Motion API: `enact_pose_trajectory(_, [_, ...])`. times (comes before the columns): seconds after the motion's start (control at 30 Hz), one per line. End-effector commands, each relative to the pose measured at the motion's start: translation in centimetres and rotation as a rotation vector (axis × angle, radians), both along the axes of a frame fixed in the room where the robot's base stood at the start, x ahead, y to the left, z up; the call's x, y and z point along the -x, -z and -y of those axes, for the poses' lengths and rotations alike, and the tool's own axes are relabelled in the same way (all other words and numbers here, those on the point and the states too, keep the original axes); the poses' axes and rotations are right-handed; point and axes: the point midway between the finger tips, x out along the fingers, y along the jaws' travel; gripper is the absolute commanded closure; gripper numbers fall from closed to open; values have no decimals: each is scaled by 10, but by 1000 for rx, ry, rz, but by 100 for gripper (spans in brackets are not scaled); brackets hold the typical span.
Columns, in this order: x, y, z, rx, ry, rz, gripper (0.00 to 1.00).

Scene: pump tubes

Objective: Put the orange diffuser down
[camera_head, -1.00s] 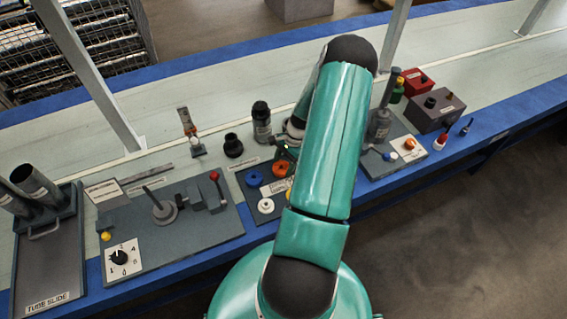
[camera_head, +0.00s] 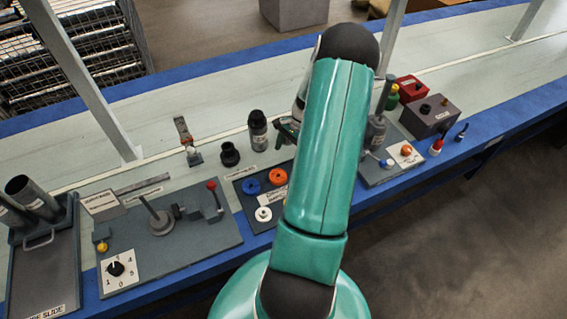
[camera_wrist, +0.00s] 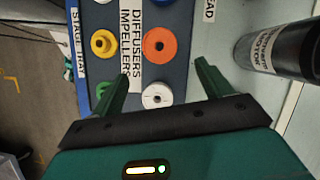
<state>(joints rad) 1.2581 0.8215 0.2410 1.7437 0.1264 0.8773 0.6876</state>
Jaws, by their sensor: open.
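The orange diffuser (camera_head: 277,177) is a ring-shaped piece lying flat on the dark diffusers and impellers tray. It also shows in the wrist view (camera_wrist: 159,44), in the row to the right of the tray's label. My gripper (camera_wrist: 162,72) is open and empty. Its two green fingers are spread wide, and the orange diffuser appears just beyond the fingertips, apart from them. In the head view part of my gripper (camera_head: 288,130) shows above and behind the tray, mostly hidden by my arm.
The tray (camera_wrist: 132,75) also holds blue (camera_head: 251,186), white (camera_head: 263,214), yellow (camera_wrist: 103,43) and green (camera_wrist: 103,89) pieces. A dark cylinder (camera_head: 258,130) stands behind it, close to my right finger in the wrist view. Fixture boards flank the tray.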

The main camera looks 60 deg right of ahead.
Motion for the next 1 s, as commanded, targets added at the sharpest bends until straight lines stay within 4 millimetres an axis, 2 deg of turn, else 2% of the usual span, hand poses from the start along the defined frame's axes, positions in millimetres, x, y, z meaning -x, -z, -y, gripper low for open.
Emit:
enact_pose_trajectory(0.13, [2,-18,8,1,0,1,22])
enact_pose_trajectory(0.4, [2,-23,9,0,0,0,22])
enact_pose_trajectory(0.47, [0,-26,8,5,-10,2,22])
enact_pose_trajectory(0.57, [-11,-42,-1,32,-63,7,22])
enact_pose_trajectory(0.67, [-30,-74,-20,89,-171,19,22])
enact_pose_trajectory(0.77, [-52,-114,-51,159,-313,38,22])
enact_pose_trajectory(0.9, [-75,-168,-100,258,-512,75,22])
enact_pose_trajectory(1.0, [-85,-202,-138,324,-653,108,22])
